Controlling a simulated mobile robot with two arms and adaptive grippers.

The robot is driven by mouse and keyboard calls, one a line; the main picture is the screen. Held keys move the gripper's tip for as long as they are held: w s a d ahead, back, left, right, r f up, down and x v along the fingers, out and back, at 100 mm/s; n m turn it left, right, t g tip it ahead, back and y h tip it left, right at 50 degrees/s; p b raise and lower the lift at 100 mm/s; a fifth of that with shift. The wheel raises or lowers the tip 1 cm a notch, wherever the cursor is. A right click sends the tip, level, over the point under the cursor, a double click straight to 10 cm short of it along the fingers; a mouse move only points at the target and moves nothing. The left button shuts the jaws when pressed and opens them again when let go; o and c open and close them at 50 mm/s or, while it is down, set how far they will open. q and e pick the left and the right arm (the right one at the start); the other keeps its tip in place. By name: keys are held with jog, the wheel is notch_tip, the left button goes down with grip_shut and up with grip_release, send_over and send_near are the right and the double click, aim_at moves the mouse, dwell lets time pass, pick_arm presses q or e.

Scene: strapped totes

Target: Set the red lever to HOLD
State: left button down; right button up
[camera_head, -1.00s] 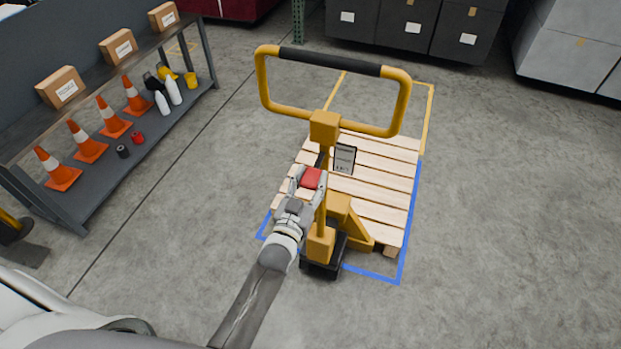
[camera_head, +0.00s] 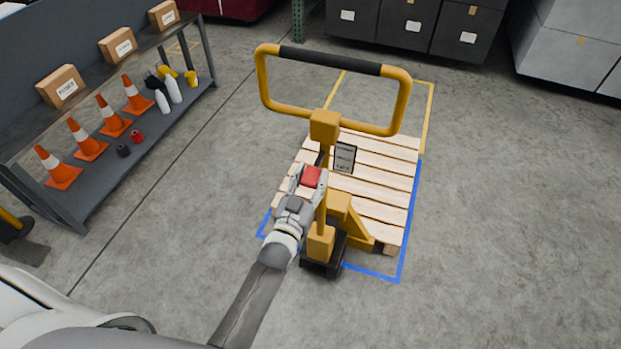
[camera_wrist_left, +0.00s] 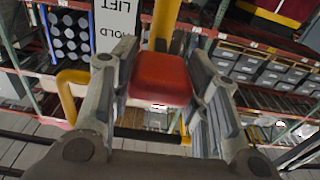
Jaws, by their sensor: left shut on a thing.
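The red lever (camera_head: 312,176) is on the yellow column of the pallet jack (camera_head: 323,127). My left gripper (camera_head: 309,183) is shut on the red end of the lever. In the left wrist view the red end (camera_wrist_left: 162,78) sits between the two fingers of the gripper (camera_wrist_left: 160,85). A small label plate (camera_head: 344,157) is beside the column. In the left wrist view the plate (camera_wrist_left: 116,25) shows the words LIFT and HOLD, partly cut off by the frame and a finger. The lever's shaft is mostly hidden. My right gripper is not in view.
A wooden pallet (camera_head: 385,172) lies under the jack, inside blue and yellow floor lines. A shelf (camera_head: 112,160) with orange cones, boxes and bottles stands at the left. Dark crates (camera_head: 411,28) stand at the back. The floor (camera_head: 510,200) at right is clear.

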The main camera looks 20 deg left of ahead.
pick_arm(q)
jog(key=shift+w+r, duration=0.2)
jog(key=shift+r, duration=0.45)
jog(key=c, duration=1.2)
grip_release()
jog(key=o, duration=0.4)
jog(key=shift+s+f, duration=0.1)
jog(key=shift+s, duration=0.05)
jog(key=shift+f, duration=0.2)
jog(key=shift+s+f, duration=0.15)
jog(key=shift+s, duration=0.35)
jog(key=s, duration=1.1)
jog(key=shift+a+f, duration=0.2)
jog(key=shift+f, duration=0.05)
